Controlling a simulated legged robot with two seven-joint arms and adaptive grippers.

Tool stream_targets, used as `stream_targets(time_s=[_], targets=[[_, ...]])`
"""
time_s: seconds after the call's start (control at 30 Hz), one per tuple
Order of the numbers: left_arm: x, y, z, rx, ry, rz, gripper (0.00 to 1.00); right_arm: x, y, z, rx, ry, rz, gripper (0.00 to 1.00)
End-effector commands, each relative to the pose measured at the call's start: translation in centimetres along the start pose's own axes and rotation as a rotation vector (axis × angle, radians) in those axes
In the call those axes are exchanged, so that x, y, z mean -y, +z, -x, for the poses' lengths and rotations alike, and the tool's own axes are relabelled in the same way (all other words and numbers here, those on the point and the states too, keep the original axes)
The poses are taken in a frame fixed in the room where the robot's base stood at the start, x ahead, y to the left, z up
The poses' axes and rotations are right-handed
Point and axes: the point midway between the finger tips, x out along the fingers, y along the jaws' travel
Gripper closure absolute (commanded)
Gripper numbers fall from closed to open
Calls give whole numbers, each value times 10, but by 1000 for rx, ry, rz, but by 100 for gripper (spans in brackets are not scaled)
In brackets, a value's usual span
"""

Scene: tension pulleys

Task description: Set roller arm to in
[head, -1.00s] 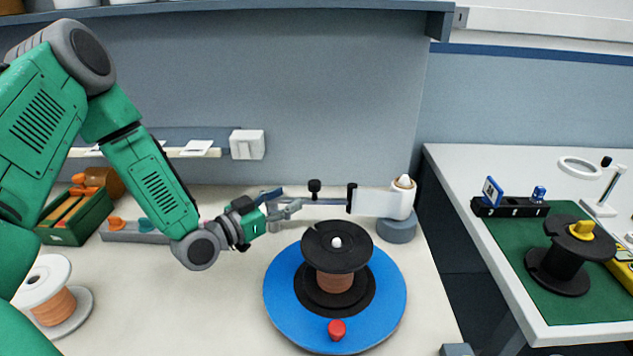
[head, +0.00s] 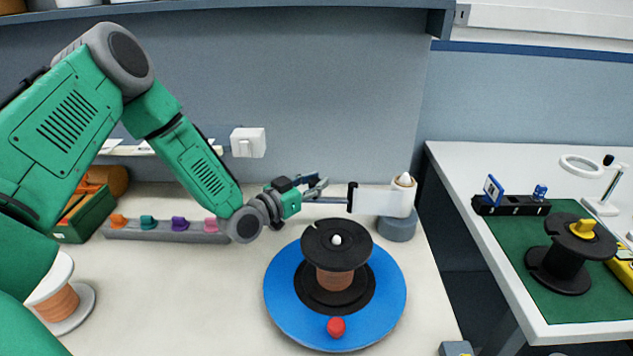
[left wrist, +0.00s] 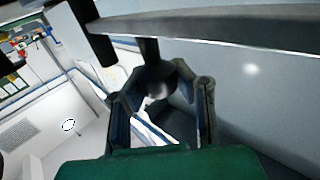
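The roller arm is a thin grey bar (head: 329,200) that ends at a black bracket and white plate (head: 379,201). It stands on a round grey base (head: 397,229), with a white roller (head: 404,182) at that end, and extends left behind the spool. My left gripper (head: 322,181) is at the bar's left end, over the place of its black knob. In the left wrist view, the dark knob (left wrist: 157,80) hangs below the grey bar (left wrist: 205,29), between my fingertips. Whether the fingers press on it cannot be told. My right gripper is not in view.
A black-flanged copper spool (head: 335,247) stands on a blue disc (head: 385,305) with a red knob, in front of the bar. A strip with coloured pegs (head: 165,230) lies at left. Another table with a green mat (head: 540,285) is at right.

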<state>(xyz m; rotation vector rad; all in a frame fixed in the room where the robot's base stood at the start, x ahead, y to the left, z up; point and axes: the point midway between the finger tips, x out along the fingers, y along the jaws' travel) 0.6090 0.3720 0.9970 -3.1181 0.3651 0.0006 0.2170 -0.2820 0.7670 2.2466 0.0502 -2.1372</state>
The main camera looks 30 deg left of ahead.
Motion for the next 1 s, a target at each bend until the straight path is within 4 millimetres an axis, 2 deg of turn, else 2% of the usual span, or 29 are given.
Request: stream_targets(time_s=[0.47, 0.67, 1.0], targets=[[-2, 2, 6, 2, 59, 0, 100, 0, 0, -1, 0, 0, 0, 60], [-10, 2, 17, 4, 184, -1, 100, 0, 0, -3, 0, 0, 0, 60], [-23, 3, 46, 7, 495, -3, 100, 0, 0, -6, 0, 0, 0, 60]])
